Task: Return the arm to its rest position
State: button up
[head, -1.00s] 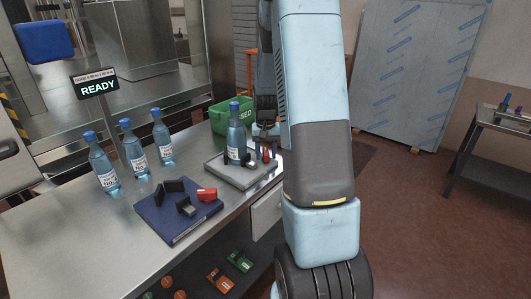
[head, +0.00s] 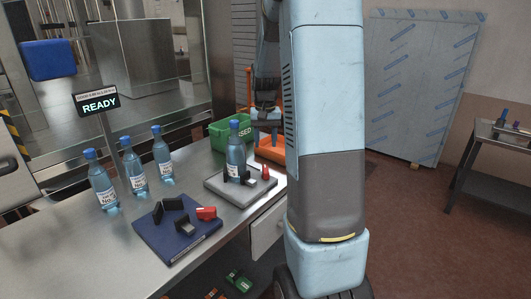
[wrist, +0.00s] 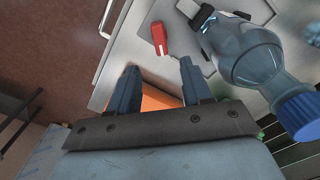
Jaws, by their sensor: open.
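My gripper (wrist: 158,88) is open in the wrist view, its two dark fingers apart with nothing between them. In the head view it hangs at the far side of the grey tray, small and partly hidden behind my own arm. A blue-capped bottle (head: 236,150) stands upright on the grey tray (head: 212,182); it also shows close up at the right of the wrist view (wrist: 245,55). A red clip-like piece (head: 266,171) stands on the same tray, apart from my gripper, and shows in the wrist view (wrist: 160,38).
Three bottles (head: 133,168) stand on the steel bench (head: 105,245) beside a READY sign (head: 98,104). A blue mat (head: 155,237) holds black and red pieces. A green bin (head: 217,135) and an orange object (head: 272,152) are behind. Open floor (head: 410,220) lies right.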

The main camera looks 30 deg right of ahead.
jog(key=shift+r, duration=0.85)
